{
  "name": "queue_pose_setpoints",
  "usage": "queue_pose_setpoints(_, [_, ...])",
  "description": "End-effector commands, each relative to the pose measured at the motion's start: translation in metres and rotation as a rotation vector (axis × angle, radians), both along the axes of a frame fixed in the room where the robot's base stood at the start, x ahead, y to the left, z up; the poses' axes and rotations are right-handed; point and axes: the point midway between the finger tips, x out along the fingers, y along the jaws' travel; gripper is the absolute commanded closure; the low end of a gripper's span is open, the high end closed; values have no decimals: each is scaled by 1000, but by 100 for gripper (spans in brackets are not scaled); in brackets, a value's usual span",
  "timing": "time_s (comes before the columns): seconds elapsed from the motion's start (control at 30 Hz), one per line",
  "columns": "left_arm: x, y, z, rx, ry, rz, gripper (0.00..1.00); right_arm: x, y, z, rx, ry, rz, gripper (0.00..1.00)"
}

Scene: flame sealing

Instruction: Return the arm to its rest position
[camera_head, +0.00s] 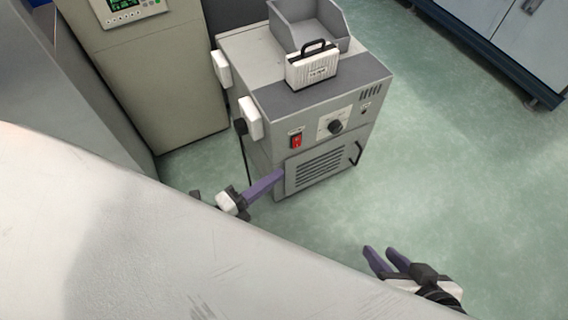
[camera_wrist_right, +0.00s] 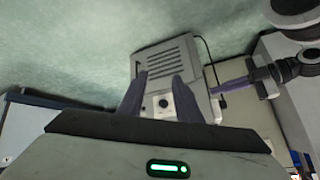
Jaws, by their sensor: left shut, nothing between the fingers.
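My left gripper (camera_head: 278,176) is in front of the grey machine's lower left front in the head view, its purple fingers together and empty. It also shows at the right in the right wrist view (camera_wrist_right: 230,85). My right gripper (camera_head: 380,250) is at the lower right of the head view, over the green floor. Its two purple fingers are apart with nothing between them; they also stand apart in the right wrist view (camera_wrist_right: 158,95). A large pale surface in the foreground of the head view hides most of both arms.
The grey machine (camera_head: 285,130) has a red switch, a knob and a vent. On its top are a white handled box (camera_head: 312,70) and a grey open bin (camera_head: 335,22). A beige cabinet (camera_head: 155,80) stands left. Open floor (camera_head: 450,160) lies right.

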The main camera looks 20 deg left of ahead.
Motion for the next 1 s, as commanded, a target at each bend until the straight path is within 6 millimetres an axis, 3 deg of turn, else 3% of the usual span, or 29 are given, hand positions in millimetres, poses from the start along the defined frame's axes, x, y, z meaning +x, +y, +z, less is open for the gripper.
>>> queue_pose_setpoints(0.67, [-6,3,1,0,-1,0,100,1,-1,0,-6,2,-3,69])
queue_pose_setpoints(0.77, [-6,3,10,0,-2,0,100,-1,-3,5,-3,1,-15,69])
queue_pose_setpoints(1.0, [-6,3,54,-1,-2,0,100,-3,-19,30,-6,-58,-92,69])
